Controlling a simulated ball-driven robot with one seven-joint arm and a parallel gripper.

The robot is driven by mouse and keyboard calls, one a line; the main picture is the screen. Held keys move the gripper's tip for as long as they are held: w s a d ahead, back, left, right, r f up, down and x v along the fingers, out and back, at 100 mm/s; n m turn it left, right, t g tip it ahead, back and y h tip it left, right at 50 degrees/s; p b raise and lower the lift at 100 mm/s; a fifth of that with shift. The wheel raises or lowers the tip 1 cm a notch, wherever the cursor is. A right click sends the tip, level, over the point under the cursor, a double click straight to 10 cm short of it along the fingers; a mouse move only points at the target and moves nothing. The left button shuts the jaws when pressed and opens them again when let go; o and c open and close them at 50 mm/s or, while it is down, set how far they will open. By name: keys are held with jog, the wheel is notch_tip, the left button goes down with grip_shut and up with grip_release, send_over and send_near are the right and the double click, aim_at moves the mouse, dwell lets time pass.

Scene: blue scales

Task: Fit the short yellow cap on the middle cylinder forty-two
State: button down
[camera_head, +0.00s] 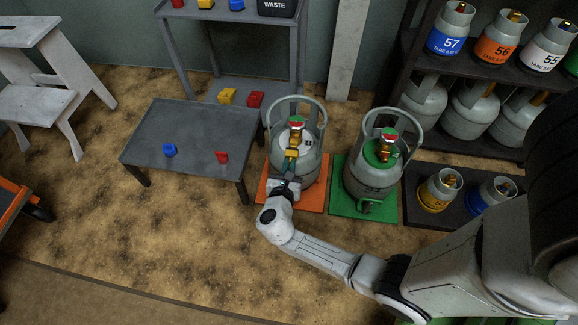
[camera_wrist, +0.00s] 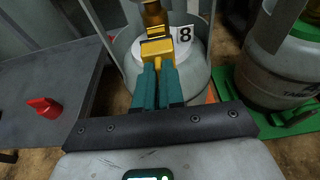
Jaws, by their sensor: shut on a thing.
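My gripper (camera_head: 292,168) is shut on a yellow cap (camera_wrist: 157,48), its teal fingers reaching over the grey cylinder (camera_head: 312,165) on the orange mat. The cap is at the side of that cylinder's brass valve (camera_wrist: 153,14); I cannot tell how fully it is seated. The cylinder's white collar shows an 8 in the wrist view, the rest of the number being hidden. A second grey cylinder (camera_head: 362,180) with a green collar stands on the green mat (camera_head: 345,207); its number is too small to read surely. I cannot make out a forty-two.
A low grey table (camera_head: 190,125) holds a blue cap (camera_head: 169,150) and a red cap (camera_head: 221,157). A cart behind holds yellow (camera_head: 227,97) and red (camera_head: 256,99) caps on its lower shelf. A rack of cylinders (camera_head: 496,40) stands at right. My arm covers the lower right.

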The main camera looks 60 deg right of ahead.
jog(key=shift+r+b+x, duration=0.2)
jog(key=shift+b+x, duration=0.05)
jog(key=shift+x, duration=0.6)
jog(key=shift+r+b+x, duration=0.2)
jog(key=shift+b+x, duration=0.05)
jog(key=shift+x, duration=0.55)
dwell(0.4)
jog(key=c, duration=1.2)
grip_release()
jog(key=shift+d, duration=0.15)
jog(key=shift+o, duration=0.2)
jog(key=p+v, duration=0.4)
jog(key=v, duration=0.6)
jog(key=shift+a+p, duration=0.3)
jog(key=shift+a, duration=0.1)
jog(key=shift+s+r, duration=0.1)
